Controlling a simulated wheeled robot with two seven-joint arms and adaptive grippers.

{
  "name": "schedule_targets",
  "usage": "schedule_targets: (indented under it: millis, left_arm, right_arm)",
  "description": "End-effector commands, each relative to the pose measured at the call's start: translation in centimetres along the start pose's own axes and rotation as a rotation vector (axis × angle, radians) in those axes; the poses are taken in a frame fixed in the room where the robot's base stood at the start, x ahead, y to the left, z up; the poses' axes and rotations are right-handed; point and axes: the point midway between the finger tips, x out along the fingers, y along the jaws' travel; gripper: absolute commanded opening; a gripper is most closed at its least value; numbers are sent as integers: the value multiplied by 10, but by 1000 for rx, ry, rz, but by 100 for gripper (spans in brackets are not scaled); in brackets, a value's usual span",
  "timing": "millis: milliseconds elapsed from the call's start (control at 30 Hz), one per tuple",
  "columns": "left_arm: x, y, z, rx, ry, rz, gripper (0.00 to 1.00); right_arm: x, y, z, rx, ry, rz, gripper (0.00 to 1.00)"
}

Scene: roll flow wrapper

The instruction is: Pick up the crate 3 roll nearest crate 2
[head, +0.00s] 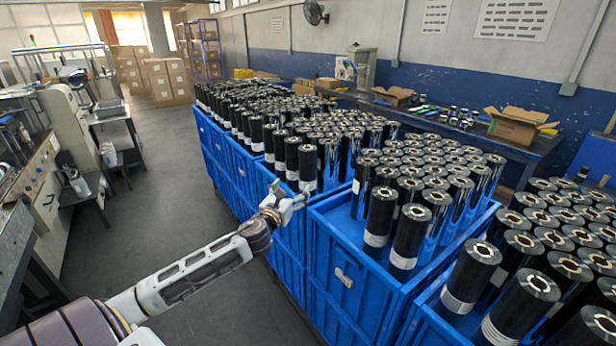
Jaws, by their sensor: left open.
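Blue crates full of upright black film rolls stand in a row; no crate numbers are readable. My left gripper (290,193) is open and empty, beside the aisle-side wall near the boundary between the middle crate (345,290) and the crate behind it (262,192). In that crate behind, a dark roll (308,166) with a pale band low down stands at the near end, just above and beyond the gripper, apart from it. Another roll (291,156) stands to its left. Their lower parts are partly hidden by the crate wall. My right gripper is not in view.
The nearest crate (432,316) is at lower right, full of rolls. The middle crate has a bare patch (338,207) at its far left corner. The aisle floor (190,190) is clear left of the crates. A bench with cartons (518,125) runs behind; machines stand left.

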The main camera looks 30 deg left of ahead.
Motion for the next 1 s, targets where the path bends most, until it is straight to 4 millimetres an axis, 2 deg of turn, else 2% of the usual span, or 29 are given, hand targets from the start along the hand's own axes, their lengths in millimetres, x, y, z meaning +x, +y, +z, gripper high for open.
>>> schedule_targets:
  millis: [300, 700, 1000]
  left_arm:
    - [10, 0, 0, -3, 0, 1, 82]
    - [35, 0, 0, -2, -1, 1, 82]
    - [54, 0, 0, -2, 0, 1, 82]
  right_arm:
    - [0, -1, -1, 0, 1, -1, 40]
    - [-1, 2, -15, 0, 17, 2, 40]
    - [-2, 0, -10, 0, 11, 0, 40]
